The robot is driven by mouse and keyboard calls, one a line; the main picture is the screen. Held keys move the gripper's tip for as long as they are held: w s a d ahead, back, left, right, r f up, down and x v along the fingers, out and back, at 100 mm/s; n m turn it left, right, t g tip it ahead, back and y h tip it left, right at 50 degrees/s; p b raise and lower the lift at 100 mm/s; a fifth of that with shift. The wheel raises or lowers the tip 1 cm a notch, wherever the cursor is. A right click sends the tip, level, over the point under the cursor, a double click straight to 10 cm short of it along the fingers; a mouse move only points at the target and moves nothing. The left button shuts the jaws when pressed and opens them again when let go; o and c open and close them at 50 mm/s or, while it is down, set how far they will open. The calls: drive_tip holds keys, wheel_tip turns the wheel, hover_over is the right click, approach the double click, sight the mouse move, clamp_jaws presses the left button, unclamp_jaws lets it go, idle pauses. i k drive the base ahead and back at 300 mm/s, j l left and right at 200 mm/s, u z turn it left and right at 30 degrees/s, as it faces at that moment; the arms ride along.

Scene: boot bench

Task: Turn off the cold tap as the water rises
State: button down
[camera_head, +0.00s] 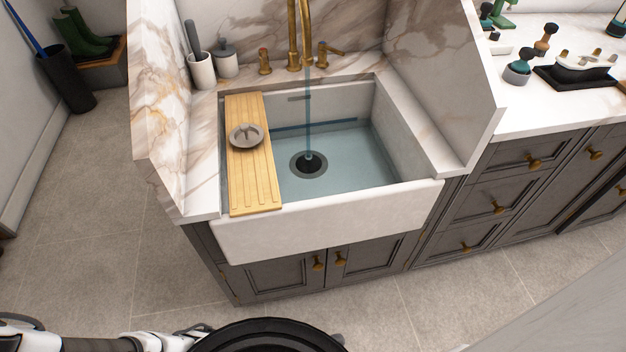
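A white apron sink (330,212) is set in the marble counter. A brass faucet (293,40) stands behind it, with a brass left tap handle (264,62) and a brass right tap handle (324,54). The right handle has a lever pointing right; I cannot read any hot or cold mark. A thin stream of water (308,110) falls from the spout toward the dark round drain (308,165). Bluish water (350,155) covers the basin floor. A blue line (328,127) runs along the back inner wall. My gripper is not in view.
A wooden board (264,190) with a grey plug-like disc (246,136) spans the sink's left side. A white brush holder (202,72) and a grey lidded jar (226,62) stand left of the faucet. Tall marble panels (440,80) flank the sink. Tiled floor (90,250) is clear at left.

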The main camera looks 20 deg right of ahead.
sight(322, 45)
drive_tip(key=l+u, duration=0.25)
drive_tip(key=l, duration=1.05)
drive_tip(key=i+l, duration=0.1)
drive_tip(key=l, duration=0.25)
drive_tip(key=i+l+u, duration=0.1)
drive_tip(key=l, duration=0.65)
drive_tip(key=i+l, duration=0.25)
drive_tip(key=i+u, duration=0.05)
drive_tip(key=i, duration=0.05)
